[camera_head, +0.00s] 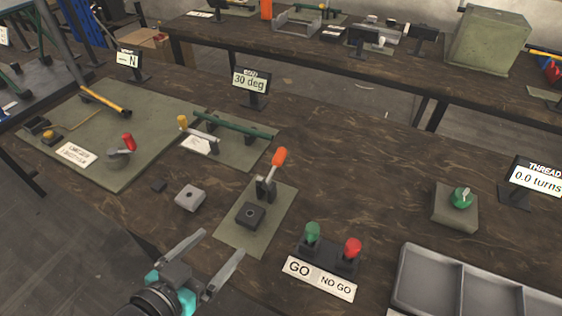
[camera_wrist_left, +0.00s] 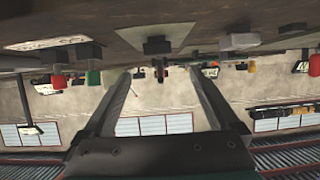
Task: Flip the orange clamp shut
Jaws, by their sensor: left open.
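The clamp with the orange handle (camera_head: 279,157) stands on a grey-green plate (camera_head: 235,237) in the middle of the bench. Its handle is raised, leaning up and to the right from the dark bracket (camera_head: 265,190). A dark block with a round hole (camera_head: 250,216) sits in front of the bracket. My left gripper (camera_head: 222,244) is open and empty, at the front edge, in front of and left of the plate in the picture. In the left wrist view, which looks upside down, its fingers (camera_wrist_left: 160,75) are spread and the clamp is small and unclear between them.
A green and a red GO / NO GO knob (camera_head: 352,249) stand right of the clamp plate. A grey tray (camera_head: 402,275) is at the lower right. A light block (camera_head: 190,198) lies left of the plate. A "30 deg" display (camera_head: 250,82) stands behind.

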